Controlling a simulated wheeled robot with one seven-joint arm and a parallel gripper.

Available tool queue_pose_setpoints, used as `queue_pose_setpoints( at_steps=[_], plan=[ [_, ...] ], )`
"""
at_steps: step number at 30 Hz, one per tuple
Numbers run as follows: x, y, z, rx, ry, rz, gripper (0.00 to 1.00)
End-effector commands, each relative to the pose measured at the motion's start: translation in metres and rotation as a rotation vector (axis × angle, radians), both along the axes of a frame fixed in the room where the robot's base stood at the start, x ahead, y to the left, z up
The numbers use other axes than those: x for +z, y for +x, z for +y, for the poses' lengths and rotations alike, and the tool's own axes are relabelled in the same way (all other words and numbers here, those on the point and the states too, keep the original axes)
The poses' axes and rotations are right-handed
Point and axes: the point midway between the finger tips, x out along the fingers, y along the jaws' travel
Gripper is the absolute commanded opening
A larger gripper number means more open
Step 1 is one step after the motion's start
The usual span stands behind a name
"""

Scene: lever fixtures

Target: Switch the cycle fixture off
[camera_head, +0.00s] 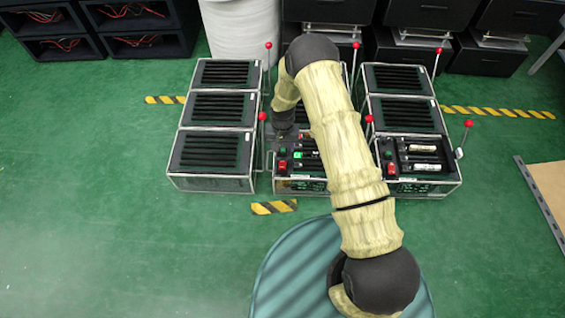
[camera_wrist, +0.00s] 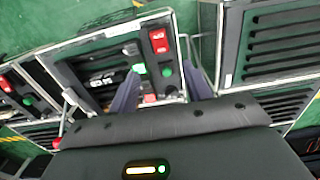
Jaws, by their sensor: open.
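The middle front fixture (camera_head: 301,186) has a control panel with a red rocker switch (camera_wrist: 159,40), a green button (camera_wrist: 167,72) and a small lit green indicator (camera_head: 298,155). My arm covers its right part in the head view. A similar fixture (camera_head: 425,187) stands front right, with its own red switch (camera_head: 392,169). No readable label tells which is the cycle fixture. Red-knobbed levers (camera_head: 262,116) (camera_head: 369,118) (camera_head: 468,123) rise beside the fixtures. My gripper (camera_wrist: 160,88) is open over the middle front panel, its fingers apart and nothing visible between them.
Slatted black boxes (camera_head: 211,152) stand at left, with more behind both panels. Further red-knobbed levers (camera_head: 268,45) (camera_head: 438,50) stand at the back. Black shelving (camera_head: 100,30) and a white cylinder (camera_head: 240,28) are behind. The green floor in front is mostly clear.

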Motion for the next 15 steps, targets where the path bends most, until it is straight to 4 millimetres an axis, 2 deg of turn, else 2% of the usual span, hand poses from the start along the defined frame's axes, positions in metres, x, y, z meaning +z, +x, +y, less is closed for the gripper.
queue_pose_setpoints(
  at_steps=[1, 3, 15],
  plan=[
    [-0.013, 0.0, 0.0, -0.001, 0.0, 0.001, 0.49],
    [-0.026, -0.001, 0.0, -0.001, 0.0, 0.002, 0.49],
    [-0.094, 0.0, 0.0, -0.001, 0.0, 0.0, 0.49]
  ],
)
